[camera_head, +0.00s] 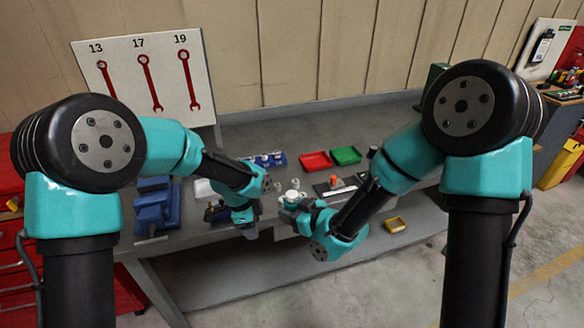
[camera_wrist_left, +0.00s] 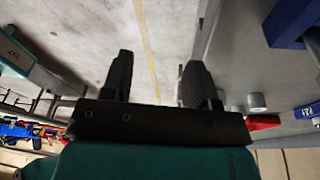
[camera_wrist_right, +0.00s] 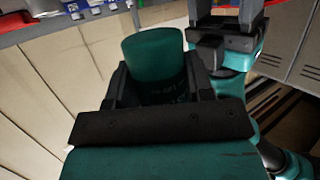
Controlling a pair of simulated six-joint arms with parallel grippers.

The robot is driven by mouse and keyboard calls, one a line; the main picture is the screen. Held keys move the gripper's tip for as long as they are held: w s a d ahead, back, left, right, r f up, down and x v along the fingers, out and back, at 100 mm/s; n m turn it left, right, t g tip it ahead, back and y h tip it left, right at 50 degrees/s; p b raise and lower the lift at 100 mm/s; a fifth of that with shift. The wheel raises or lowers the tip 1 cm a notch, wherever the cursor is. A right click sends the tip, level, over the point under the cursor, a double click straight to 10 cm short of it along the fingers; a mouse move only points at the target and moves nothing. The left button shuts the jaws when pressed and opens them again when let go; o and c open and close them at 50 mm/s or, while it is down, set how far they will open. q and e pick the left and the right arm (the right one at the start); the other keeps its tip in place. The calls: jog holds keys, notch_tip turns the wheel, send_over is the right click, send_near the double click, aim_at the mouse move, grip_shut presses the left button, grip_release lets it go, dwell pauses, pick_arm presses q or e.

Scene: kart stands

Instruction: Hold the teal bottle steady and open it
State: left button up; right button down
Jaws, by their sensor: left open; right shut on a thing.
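The teal bottle (camera_wrist_right: 152,60) is between the fingers of my right gripper (camera_wrist_right: 155,95) in the right wrist view, clear of the bench. Its lower part in that picture is dark and partly hidden by the gripper. In the head view, a small white round piece (camera_head: 292,195) shows at my right gripper (camera_head: 297,206); it looks like the bottle's top. My left gripper (camera_head: 252,232) is left of and lower than the right one. It also shows in the left wrist view (camera_wrist_left: 155,75), open with nothing between its fingers, and in the right wrist view (camera_wrist_right: 225,15), apart from the bottle.
A yellow tray (camera_head: 394,225) lies lower at the right. A wrench board (camera_head: 147,80) stands behind. Open floor (camera_wrist_left: 150,30) shows past my left fingers.

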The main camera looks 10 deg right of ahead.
aim_at(292, 194)
pick_arm(q)
jog(key=d+r+m, duration=0.3)
jog(key=r, duration=0.3)
jog(key=d+r+m+y, duration=0.1)
jog(key=d+r+m, duration=0.2)
jog(key=r, duration=0.4)
jog(key=s+d+r+m+y, duration=0.1)
jog(key=d+r+m, duration=0.3)
jog(key=r, duration=0.3)
jog(key=shift+s+d+t, duration=0.1)
jog(key=shift+d+t, duration=0.2)
jog(key=shift+d, duration=0.35)
jog(key=shift+s+d+r+m+y, duration=0.15)
jog(key=shift+r+m+y, duration=0.15)
jog(key=shift+r+m, duration=0.15)
jog(key=shift+f, duration=0.1)
jog(key=shift+f, duration=3.95)
jog(key=c, duration=0.9)
jog(key=n, duration=0.7)
jog(key=shift+c, duration=0.2)
